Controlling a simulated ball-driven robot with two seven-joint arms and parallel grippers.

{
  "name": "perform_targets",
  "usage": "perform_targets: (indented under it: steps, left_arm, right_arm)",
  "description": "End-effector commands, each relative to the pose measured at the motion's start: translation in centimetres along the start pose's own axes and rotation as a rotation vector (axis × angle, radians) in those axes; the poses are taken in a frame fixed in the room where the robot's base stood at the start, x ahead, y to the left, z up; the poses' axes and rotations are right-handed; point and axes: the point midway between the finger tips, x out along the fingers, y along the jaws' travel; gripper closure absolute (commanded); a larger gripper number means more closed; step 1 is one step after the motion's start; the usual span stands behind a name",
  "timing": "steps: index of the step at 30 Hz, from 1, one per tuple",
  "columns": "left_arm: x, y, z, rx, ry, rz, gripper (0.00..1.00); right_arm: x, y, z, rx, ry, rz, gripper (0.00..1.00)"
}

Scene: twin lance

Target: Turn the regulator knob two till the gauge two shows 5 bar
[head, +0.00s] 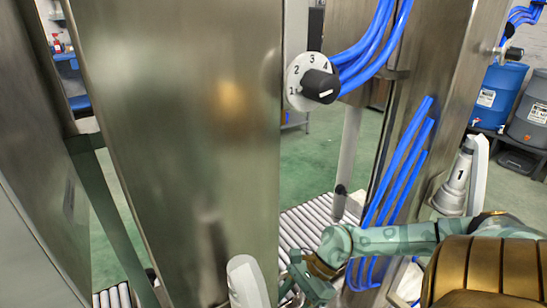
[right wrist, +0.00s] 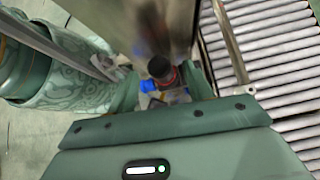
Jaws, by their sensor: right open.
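My right gripper (head: 305,283) is low in the middle of the head view, in front of the roller conveyor. In the right wrist view its open jaws (right wrist: 163,88) lie on either side of a small black knob with a red ring (right wrist: 161,72). This looks like a regulator knob, but no number on it can be read. I cannot tell whether the jaws touch it. No gauge can be made out in either view. My left gripper is not in view.
A black selector knob (head: 320,86) on a white dial numbered 1 to 4 sits on the metal frame. Blue hoses (head: 400,165) run down the post. The roller conveyor (right wrist: 262,65) lies beside my gripper.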

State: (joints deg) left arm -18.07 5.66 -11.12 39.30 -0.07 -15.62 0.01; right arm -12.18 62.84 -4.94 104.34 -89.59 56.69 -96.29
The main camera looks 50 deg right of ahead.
Motion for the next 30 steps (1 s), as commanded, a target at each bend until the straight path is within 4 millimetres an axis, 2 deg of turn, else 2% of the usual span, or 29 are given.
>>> perform_targets:
  steps: [1, 6, 17, 18, 22, 23, 30]
  left_arm:
    - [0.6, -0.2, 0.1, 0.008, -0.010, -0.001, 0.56]
    - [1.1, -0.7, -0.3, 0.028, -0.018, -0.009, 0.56]
    - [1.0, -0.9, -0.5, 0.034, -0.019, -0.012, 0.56]
    - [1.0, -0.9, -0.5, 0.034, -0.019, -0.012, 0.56]
    - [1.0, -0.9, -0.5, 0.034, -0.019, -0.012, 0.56]
    - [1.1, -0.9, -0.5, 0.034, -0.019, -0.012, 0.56]
    - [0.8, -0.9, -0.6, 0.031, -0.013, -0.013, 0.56]
  right_arm:
    - [1.3, 0.0, -0.3, 0.002, -0.001, 0.002, 0.49]
    - [3.3, -0.1, -0.1, 0.000, -0.002, 0.000, 0.49]
    - [3.8, 0.0, 0.1, 0.000, 0.000, -0.002, 0.49]
    - [3.8, 0.0, 0.1, 0.000, 0.000, -0.002, 0.55]
    - [3.8, 0.0, 0.1, 0.000, 0.000, -0.002, 0.91]
    - [3.8, 0.0, 0.1, 0.001, 0.000, -0.001, 0.94]
    - [3.7, 0.0, 0.1, 0.008, -0.001, -0.010, 0.94]
